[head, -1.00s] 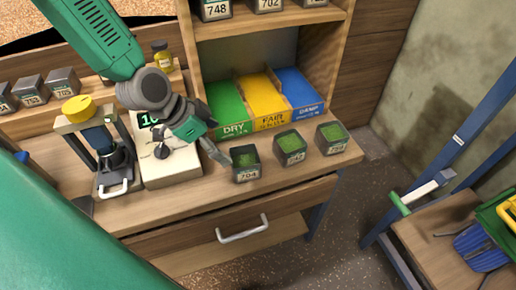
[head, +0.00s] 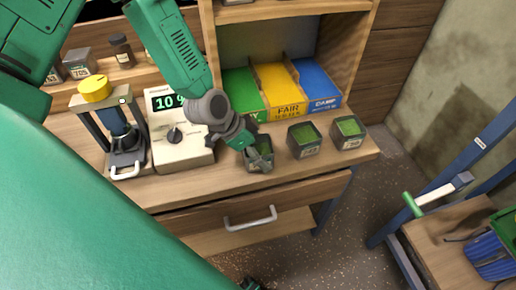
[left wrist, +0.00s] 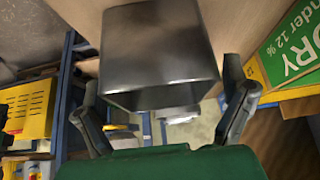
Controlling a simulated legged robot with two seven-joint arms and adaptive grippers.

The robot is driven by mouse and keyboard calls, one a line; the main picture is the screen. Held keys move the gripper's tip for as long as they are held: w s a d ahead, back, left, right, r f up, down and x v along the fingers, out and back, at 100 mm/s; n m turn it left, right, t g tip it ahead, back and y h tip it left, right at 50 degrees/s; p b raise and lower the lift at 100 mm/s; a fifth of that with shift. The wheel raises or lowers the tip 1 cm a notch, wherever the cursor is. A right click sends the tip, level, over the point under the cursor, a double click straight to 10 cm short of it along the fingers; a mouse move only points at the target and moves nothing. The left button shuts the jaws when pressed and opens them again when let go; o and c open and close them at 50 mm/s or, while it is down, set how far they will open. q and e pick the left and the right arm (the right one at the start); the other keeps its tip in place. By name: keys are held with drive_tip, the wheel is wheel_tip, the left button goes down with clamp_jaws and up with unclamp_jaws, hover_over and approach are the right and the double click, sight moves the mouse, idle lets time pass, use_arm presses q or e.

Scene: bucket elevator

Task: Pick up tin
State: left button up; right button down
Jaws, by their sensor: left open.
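Three dark square tins with green contents stand in a row on the bench in the head view. The left tin (head: 267,147) is partly hidden by my left gripper (head: 256,150), which is open around it. In the left wrist view the same tin (left wrist: 160,50) shows as a grey metal box between the spread fingers (left wrist: 160,85), with a gap on each side. The middle tin (head: 304,140) and the right tin (head: 348,132) stand apart to its right. A small dark piece at the bottom edge may belong to my right gripper; its state is unclear.
Green, yellow and blue sorting bins (head: 283,95) stand behind the tins. A meter reading 10% (head: 180,140) and a yellow-topped press (head: 110,125) stand to the left. A drawer handle (head: 250,218) juts below the bench edge. A blue-framed stand (head: 440,190) is at the right.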

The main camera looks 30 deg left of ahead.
use_arm(q)
drive_tip(key=shift+x, duration=0.9)
drive_tip(key=shift+r, duration=0.1)
drive_tip(key=shift+c, duration=1.3)
drive_tip(key=c, duration=1.1)
drive_tip(key=shift+o, duration=0.2)
drive_tip(key=shift+s, duration=0.1)
